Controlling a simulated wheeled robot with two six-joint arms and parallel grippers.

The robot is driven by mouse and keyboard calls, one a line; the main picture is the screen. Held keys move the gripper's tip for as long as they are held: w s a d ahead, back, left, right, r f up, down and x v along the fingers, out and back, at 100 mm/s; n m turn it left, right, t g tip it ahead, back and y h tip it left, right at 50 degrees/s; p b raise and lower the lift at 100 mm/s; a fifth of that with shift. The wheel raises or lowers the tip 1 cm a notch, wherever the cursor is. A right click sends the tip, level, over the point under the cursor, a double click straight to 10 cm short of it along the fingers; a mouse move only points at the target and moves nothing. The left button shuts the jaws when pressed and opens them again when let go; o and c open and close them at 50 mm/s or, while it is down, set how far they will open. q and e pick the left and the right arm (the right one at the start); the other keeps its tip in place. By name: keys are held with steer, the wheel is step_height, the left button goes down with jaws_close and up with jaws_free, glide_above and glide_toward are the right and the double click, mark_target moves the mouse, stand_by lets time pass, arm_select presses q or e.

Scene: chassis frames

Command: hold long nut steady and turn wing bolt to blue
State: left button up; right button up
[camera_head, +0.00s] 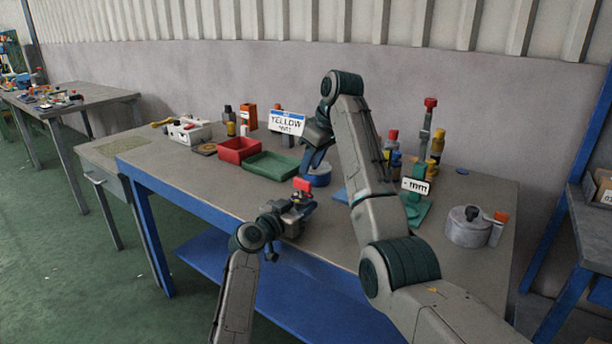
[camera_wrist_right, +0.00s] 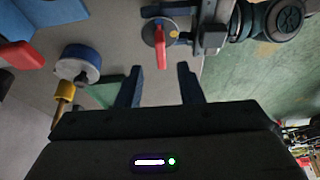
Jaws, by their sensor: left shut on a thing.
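The red wing bolt (camera_head: 302,185) sits upright on top of the part in my left gripper (camera_head: 291,210), near the table's front edge. From above, in the right wrist view, its red wing (camera_wrist_right: 158,42) lies across a grey round top (camera_wrist_right: 149,33). My left gripper is shut on the long nut under the bolt; its jaws mostly hide the nut. My right gripper (camera_head: 314,160) is raised behind the bolt. In its wrist view its two fingers (camera_wrist_right: 160,90) are apart with nothing between them, and the bolt is beyond their tips. I cannot make out a blue mark by the bolt.
A blue-rimmed round pot (camera_head: 319,179) stands just behind the bolt. A red bin (camera_head: 238,150) and a green tray (camera_head: 270,166) lie to the left. A grey round canister (camera_head: 468,228) stands at the right. The front right tabletop is clear.

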steer(key=v, duration=0.5)
steer(key=shift+s+d+r, duration=0.1)
steer(key=shift+d+r, duration=0.05)
steer(key=shift+r, duration=0.2)
arm_select(q)
steer(key=o, duration=1.2)
steer(key=shift+o, duration=0.2)
steer(key=shift+s+a, duration=0.1)
